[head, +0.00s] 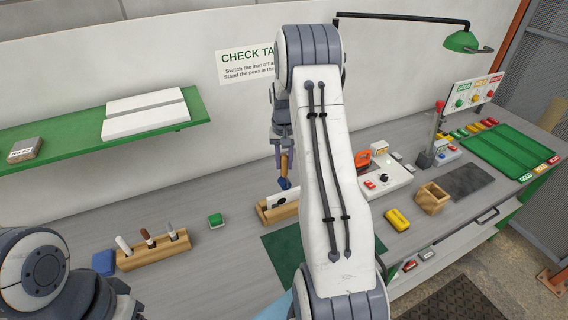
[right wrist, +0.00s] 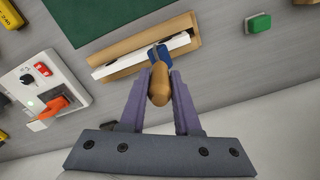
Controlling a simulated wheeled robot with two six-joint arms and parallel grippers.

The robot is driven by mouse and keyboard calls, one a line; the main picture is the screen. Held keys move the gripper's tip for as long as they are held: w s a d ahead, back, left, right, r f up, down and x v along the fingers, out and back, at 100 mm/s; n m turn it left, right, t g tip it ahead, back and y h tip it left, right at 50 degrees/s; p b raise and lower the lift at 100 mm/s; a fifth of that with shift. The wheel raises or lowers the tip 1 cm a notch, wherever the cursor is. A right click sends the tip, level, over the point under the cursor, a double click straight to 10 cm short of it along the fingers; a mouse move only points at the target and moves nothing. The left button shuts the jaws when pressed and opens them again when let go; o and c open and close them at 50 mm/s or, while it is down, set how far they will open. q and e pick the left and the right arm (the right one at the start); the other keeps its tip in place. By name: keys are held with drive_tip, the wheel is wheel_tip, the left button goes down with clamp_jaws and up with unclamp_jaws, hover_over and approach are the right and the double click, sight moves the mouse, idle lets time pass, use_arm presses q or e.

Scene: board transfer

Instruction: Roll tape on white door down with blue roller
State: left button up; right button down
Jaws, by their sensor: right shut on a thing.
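My right gripper (head: 284,160) is shut on the tan handle (right wrist: 159,88) of the blue roller. The blue roller head (right wrist: 158,54) also shows in the head view (head: 284,183), pointing down. It is at the upper edge of the white door (right wrist: 125,61); I cannot tell whether it touches. The white door stands in a wooden holder (head: 263,216), with a dark mark on its face in the head view (head: 274,203). I cannot make out any tape. My left arm is at the lower left; its gripper (head: 122,297) is partly cut off, its jaws unclear.
A wooden rack (head: 155,253) with several upright pens and a small green block (head: 216,221) are left of the holder. A green mat (head: 280,250) lies in front. A white control box (head: 384,178) and an open wooden box (head: 432,198) are right. A green shelf (head: 60,150) is above.

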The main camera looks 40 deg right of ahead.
sight(284, 155)
drive_tip(key=shift+r+p, duration=1.3)
drive_tip(key=shift+r, duration=0.8)
